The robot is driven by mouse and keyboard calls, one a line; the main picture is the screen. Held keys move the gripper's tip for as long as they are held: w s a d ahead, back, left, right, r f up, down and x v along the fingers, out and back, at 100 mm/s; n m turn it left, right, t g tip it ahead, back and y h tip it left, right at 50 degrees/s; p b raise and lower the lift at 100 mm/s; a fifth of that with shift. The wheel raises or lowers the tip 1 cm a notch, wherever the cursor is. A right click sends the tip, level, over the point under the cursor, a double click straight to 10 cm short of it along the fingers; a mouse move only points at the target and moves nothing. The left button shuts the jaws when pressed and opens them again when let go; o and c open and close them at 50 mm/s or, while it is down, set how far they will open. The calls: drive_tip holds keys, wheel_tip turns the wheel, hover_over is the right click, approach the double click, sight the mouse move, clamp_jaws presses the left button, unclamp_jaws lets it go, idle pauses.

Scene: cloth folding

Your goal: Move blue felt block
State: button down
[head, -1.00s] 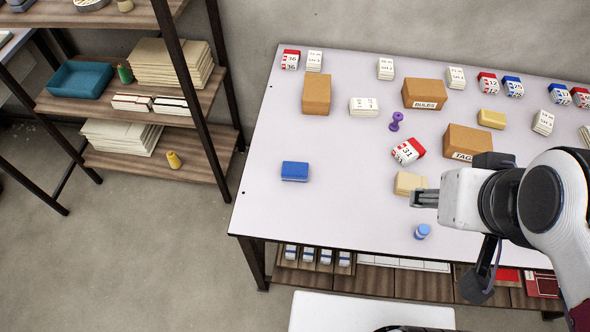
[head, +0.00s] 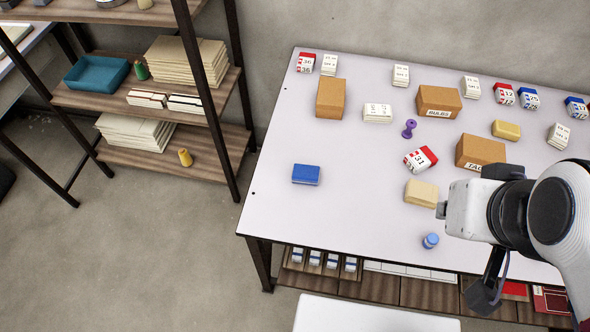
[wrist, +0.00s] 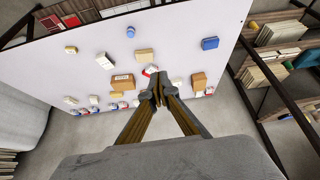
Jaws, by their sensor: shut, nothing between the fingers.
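The blue felt block (head: 306,174) lies flat on the left part of the white table (head: 340,215), with clear surface around it. It also shows in the wrist view (wrist: 210,43), at the upper right. My gripper (head: 441,210) is to the right of the blue block, well apart from it, beside a tan block (head: 422,193). In the wrist view my gripper (wrist: 158,97) has its fingertips together and holds nothing. In the head view its fingers are mostly hidden or turned away.
Cardboard boxes (head: 330,98), a purple spool-like piece (head: 409,129), a red-and-white block (head: 421,158) and several card stacks stand on the table's back and right. A small blue bottle (head: 430,241) stands near the front edge. Shelves (head: 165,160) stand at the left.

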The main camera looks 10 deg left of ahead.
drive_tip(key=w+a+f+n+g, duration=0.1)
drive_tip(key=w+a+f+n, duration=0.5)
drive_tip(key=a, duration=0.5)
drive_tip(key=w+a+f+n+g, duration=0.2)
drive_tip(key=w+a+f+n, duration=0.4)
drive_tip(key=w+a+f, duration=0.5)
drive_tip(key=w+a+f+n+g, duration=0.2)
drive_tip(key=w+a+f+n, duration=0.3)
drive_tip(key=w+a+f, duration=0.3)
drive_tip(key=a, duration=0.3)
drive_tip(key=shift+w+a+f+n, duration=0.3)
drive_tip(key=shift+a+f+n, duration=0.05)
drive_tip(key=shift+a+n, duration=0.05)
drive_tip(key=shift+f, duration=0.15)
